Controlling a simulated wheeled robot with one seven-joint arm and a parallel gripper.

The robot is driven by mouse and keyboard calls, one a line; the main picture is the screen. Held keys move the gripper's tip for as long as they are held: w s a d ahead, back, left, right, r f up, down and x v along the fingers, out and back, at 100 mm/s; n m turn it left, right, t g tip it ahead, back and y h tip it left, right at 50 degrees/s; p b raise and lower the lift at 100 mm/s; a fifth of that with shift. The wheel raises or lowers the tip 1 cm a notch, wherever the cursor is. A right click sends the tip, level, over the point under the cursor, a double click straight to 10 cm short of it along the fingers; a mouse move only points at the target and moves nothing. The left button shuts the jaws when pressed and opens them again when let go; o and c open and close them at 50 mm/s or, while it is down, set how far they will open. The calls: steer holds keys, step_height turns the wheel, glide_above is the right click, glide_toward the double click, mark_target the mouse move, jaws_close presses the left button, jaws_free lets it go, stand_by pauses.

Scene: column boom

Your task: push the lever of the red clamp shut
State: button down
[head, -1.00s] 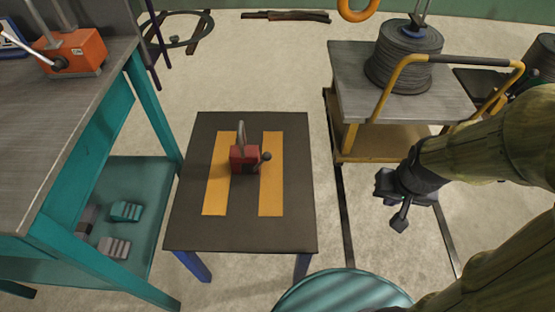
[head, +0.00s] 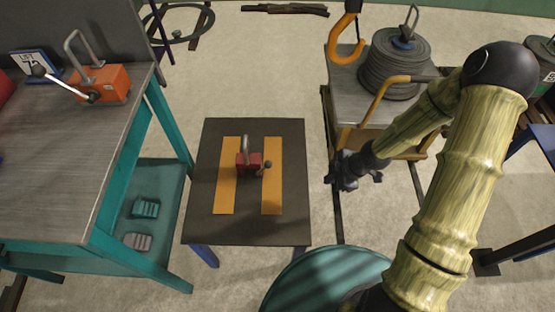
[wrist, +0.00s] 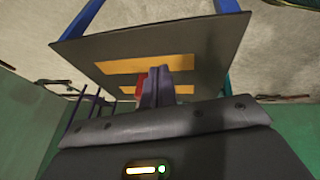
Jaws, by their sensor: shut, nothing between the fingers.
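The red clamp (head: 249,163) sits on a low dark table (head: 293,135), between two yellow-orange strips. A grey loop stands up from its top, and a short arm with a dark ball knob (head: 268,164) sticks out to its right. My gripper (head: 334,181) is in the air to the right of the table, apart from the clamp. In the wrist view my gripper (wrist: 157,72) has its fingers together and empty, pointing toward the table. The fingers hide most of the clamp there; only a red edge (wrist: 139,82) shows.
A teal-legged workbench (head: 60,150) with an orange lever device (head: 106,86) stands at left. A cart (head: 343,95) with a cable coil (head: 392,65) stands back right, an orange hook (head: 346,40) hanging near it. A round teal-striped top (head: 315,275) is at front. Floor between table and cart is clear.

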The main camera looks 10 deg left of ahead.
steer(key=a+r+n+y+p, duration=0.1)
steer(key=a+n+y+p, duration=0.2)
steer(key=a+n, duration=0.2)
steer(key=shift+s+a+r+g+y+p, duration=0.25)
steer(key=shift+s+a+y, duration=0.2)
steer(key=shift+a, duration=0.65)
steer(key=shift+f, duration=0.1)
steer(key=b, duration=0.1)
glide_toward(263, 170)
steer(key=f, duration=0.1)
steer(key=a+f, duration=0.1)
steer(key=f, duration=0.1)
steer(key=shift+s+a, duration=0.2)
steer(key=shift+a, duration=0.05)
steer(key=shift+a, duration=0.1)
steer(key=shift+s+a+r+h, duration=0.1)
steer(key=shift+r+h, duration=0.05)
steer(key=shift+h, duration=0.1)
